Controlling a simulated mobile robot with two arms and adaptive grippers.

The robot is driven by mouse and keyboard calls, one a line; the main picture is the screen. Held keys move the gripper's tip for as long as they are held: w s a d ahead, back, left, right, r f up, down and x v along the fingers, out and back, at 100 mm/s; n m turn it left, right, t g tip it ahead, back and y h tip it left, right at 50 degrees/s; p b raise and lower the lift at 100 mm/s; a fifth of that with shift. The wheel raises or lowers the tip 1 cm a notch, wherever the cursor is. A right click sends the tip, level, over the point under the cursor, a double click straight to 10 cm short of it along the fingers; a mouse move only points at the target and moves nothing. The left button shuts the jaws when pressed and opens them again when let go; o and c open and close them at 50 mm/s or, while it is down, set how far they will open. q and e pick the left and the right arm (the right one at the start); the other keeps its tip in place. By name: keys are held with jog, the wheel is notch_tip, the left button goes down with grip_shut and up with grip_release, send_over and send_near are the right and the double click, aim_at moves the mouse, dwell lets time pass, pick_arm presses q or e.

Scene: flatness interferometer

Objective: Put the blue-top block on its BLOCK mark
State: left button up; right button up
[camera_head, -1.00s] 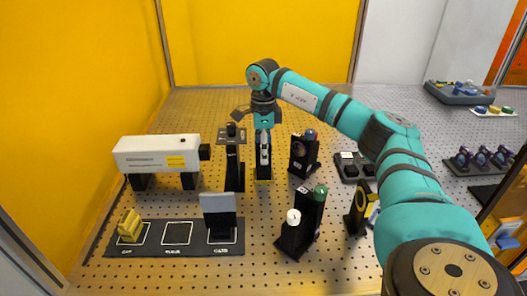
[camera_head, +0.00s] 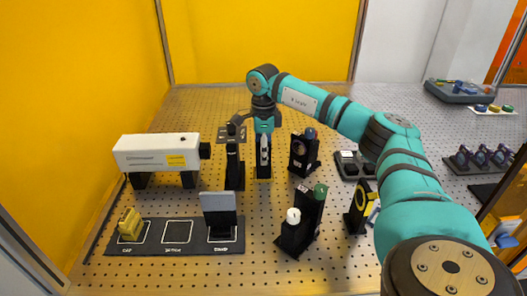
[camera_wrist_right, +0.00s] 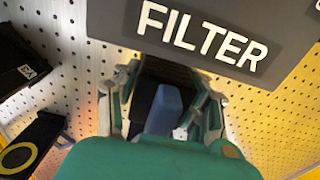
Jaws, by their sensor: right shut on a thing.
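My right gripper (camera_head: 264,148) points down at mid-board, just right of a black post stand (camera_head: 235,172). In the right wrist view its fingers (camera_wrist_right: 163,110) close on a blue piece (camera_wrist_right: 166,106), which looks like the top of the blue-top block. The fingers and dark surroundings hide the rest, and I cannot tell whether its foot touches the board. A dark panel marked FILTER (camera_wrist_right: 200,32) lies close beyond it. A black mat (camera_head: 200,247) at front left has several outlined marks. Its middle mark (camera_head: 178,232) is empty and its label is blurred. My left gripper is not in view.
A yellow part (camera_head: 130,224) and a grey-panelled stand (camera_head: 219,212) occupy the mat's outer marks. A white box instrument (camera_head: 157,153) stands behind. Black holders (camera_head: 304,153) and a stand with white and green knobs (camera_head: 303,220) stand at right. Bare board lies in front of my gripper.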

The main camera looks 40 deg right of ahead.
jog(key=shift+r+p, duration=2.85)
jog(key=shift+r, duration=0.3)
grip_shut()
